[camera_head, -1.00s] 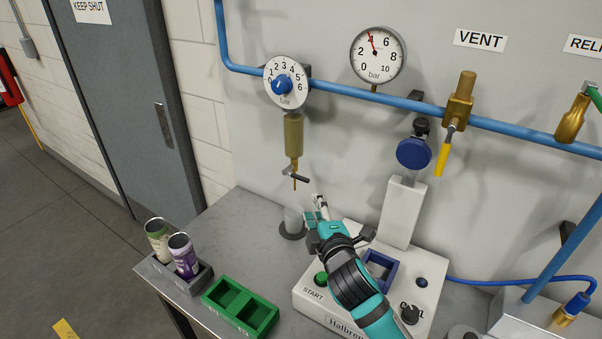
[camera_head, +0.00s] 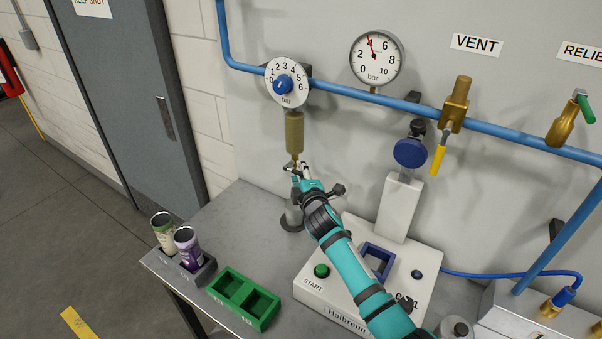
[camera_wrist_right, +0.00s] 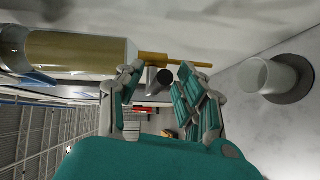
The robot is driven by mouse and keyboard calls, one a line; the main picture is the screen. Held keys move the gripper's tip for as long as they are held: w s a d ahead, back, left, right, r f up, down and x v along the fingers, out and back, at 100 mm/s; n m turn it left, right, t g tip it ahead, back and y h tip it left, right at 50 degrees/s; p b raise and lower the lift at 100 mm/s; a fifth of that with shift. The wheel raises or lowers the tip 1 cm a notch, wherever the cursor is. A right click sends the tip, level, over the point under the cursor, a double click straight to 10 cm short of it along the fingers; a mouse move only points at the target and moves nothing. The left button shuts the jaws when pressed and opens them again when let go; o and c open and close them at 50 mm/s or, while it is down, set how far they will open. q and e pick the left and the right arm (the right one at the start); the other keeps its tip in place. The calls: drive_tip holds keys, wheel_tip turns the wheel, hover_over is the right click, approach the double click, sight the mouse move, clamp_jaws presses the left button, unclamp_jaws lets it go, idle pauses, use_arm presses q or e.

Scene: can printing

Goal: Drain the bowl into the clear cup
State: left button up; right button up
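The brass-coloured bowl (camera_head: 294,132) hangs under the pressure dial (camera_head: 287,83) on the wall pipe; it lies along the upper left of the right wrist view (camera_wrist_right: 75,50). Its thin drain tube (camera_wrist_right: 185,62) and a dark drain lever (camera_wrist_right: 160,80) show in that view. My right gripper (camera_head: 300,172) is just below the bowl, its fingers apart on either side of the lever; I cannot tell whether they touch it. The clear cup (camera_wrist_right: 272,78) stands on a dark round base, partly hidden behind my right gripper in the head view. My left gripper is out of view.
A white machine (camera_head: 318,293) with a START button stands right of the cup. A green two-pocket tray (camera_head: 262,318) and a grey holder (camera_head: 205,275) with two cans are at the front left. The table left of the cup is clear.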

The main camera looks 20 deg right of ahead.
drive_tip(key=shift+s, duration=0.1)
drive_tip(key=shift+c, duration=0.5)
clamp_jaws()
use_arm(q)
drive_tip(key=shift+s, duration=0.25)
